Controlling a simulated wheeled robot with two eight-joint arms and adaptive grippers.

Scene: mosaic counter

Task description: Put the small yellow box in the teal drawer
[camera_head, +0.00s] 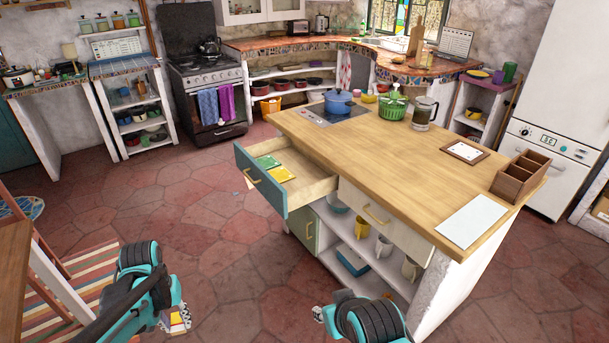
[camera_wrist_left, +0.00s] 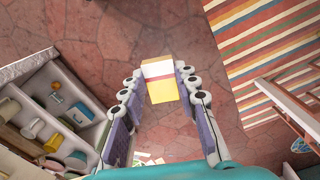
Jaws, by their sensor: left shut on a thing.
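The small yellow box (camera_wrist_left: 162,90), with white and red bands, is between the fingers of my left gripper (camera_wrist_left: 158,85), which is shut on it. In the head view the box (camera_head: 178,322) shows low at the left, over the floor and away from the island. The teal drawer (camera_head: 261,186) is pulled out of the island's left end. Flat green and yellow packets (camera_head: 283,174) lie inside it, with bare space toward its right. My right gripper (camera_head: 318,314) shows only a small part at the bottom middle; its fingers are mostly hidden.
The island's wooden top (camera_head: 385,150) holds a blue pot (camera_head: 338,103), a green basket (camera_head: 393,106), a glass press (camera_head: 424,113) and a wooden organiser (camera_head: 522,178). A white closed drawer (camera_head: 385,219) sits beside the teal one. The tiled floor left of the island is clear.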

